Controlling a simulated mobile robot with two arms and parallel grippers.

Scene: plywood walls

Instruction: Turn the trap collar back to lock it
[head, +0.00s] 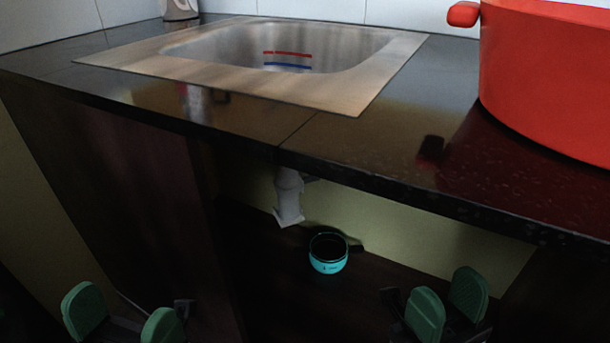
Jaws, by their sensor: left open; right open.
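A grey drain pipe (288,196) hangs below the counter under the sink and ends in a squarish flared piece. I cannot make out a separate collar on it or how it is turned. A small turquoise cup (328,255) with a dark inside stands below and right of the pipe end, on the dark cabinet floor. My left gripper (122,315) is open and empty at the lower left, well away from the pipe. My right gripper (447,305) is open and empty at the lower right, right of the cup.
A steel sink (270,55) with red and blue marks is set in the dark countertop (400,150). A large red pot (545,75) stands on the counter at right. The counter's front edge overhangs the open cabinet. Dark side panels (130,200) bound it at left.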

